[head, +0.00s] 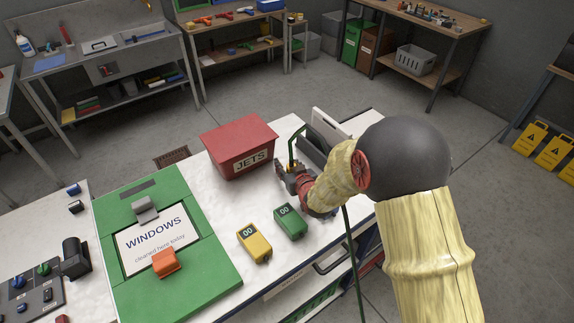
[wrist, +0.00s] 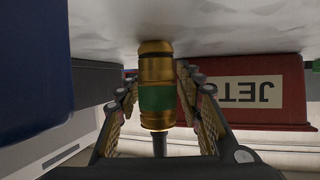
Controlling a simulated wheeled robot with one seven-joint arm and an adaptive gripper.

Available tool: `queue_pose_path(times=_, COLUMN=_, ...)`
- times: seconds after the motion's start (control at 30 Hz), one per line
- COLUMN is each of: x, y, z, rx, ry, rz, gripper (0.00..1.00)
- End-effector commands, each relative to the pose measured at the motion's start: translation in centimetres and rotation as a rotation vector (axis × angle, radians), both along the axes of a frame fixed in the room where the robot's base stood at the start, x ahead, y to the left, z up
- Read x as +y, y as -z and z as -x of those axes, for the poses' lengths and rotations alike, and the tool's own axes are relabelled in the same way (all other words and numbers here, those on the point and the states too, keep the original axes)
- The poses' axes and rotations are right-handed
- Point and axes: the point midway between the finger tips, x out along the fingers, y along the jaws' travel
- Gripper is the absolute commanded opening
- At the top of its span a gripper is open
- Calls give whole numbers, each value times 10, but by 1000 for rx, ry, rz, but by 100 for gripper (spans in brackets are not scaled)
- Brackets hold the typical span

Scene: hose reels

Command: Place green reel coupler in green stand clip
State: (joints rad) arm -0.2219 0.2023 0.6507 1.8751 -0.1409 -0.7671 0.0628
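The coupler is a gold cylinder with a green band (wrist: 157,98), centred between my fingers in the wrist view. A dark hose (wrist: 159,146) joins its near end, and its far end is close to the white bench top. My gripper (head: 292,172) is low over the bench beside the red JETS bin. The fingers (wrist: 157,85) lie along both sides of the coupler and appear closed on it. A green hose (head: 291,147) loops up over the gripper in the head view. I cannot make out a green stand clip for certain; my gripper and arm hide part of the bench.
The red JETS bin (head: 238,151) stands left of my gripper. Green (head: 290,222) and yellow (head: 254,244) boxes marked 00 stand nearer. A green WINDOWS board (head: 208,282) lies at left. Dark grey and white panels (head: 327,128) stand behind the gripper. A hose (head: 354,262) hangs past the bench edge.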

Motion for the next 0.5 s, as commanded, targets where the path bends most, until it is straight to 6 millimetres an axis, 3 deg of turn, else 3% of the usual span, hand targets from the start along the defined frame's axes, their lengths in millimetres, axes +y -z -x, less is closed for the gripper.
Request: queue_pose_path(times=0.5, x=-2, y=-7, z=7, rx=0, ry=0, rz=0, gripper=40)
